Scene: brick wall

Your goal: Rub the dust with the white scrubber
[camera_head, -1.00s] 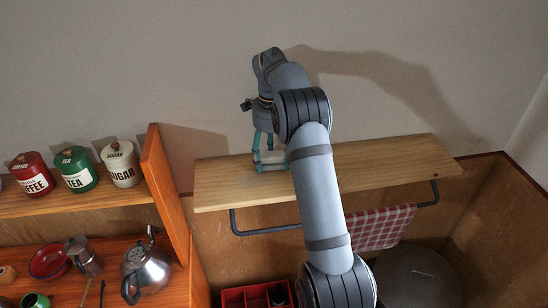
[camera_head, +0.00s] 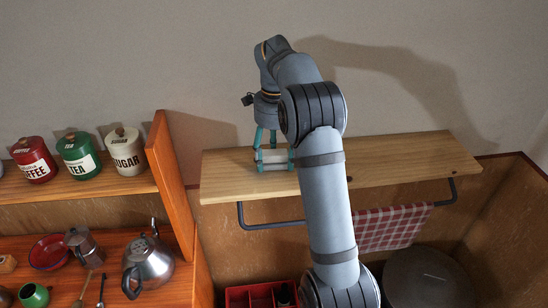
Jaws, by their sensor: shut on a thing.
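My gripper (camera_head: 274,160) points down at the left part of the wooden wall shelf (camera_head: 400,160). Its teal fingers are shut on the white scrubber (camera_head: 273,155), a small pale block at the shelf's surface. I cannot tell whether the scrubber touches the board or hovers just above it. No dust can be made out on the shelf at this size. My arm hides part of the shelf's middle.
An orange shelf unit stands left, with coffee (camera_head: 34,160), tea (camera_head: 78,157) and sugar (camera_head: 125,152) canisters on top. A kettle (camera_head: 150,262) stands below. A checked towel (camera_head: 393,226) hangs on the rail under the wall shelf. The shelf's right part is clear.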

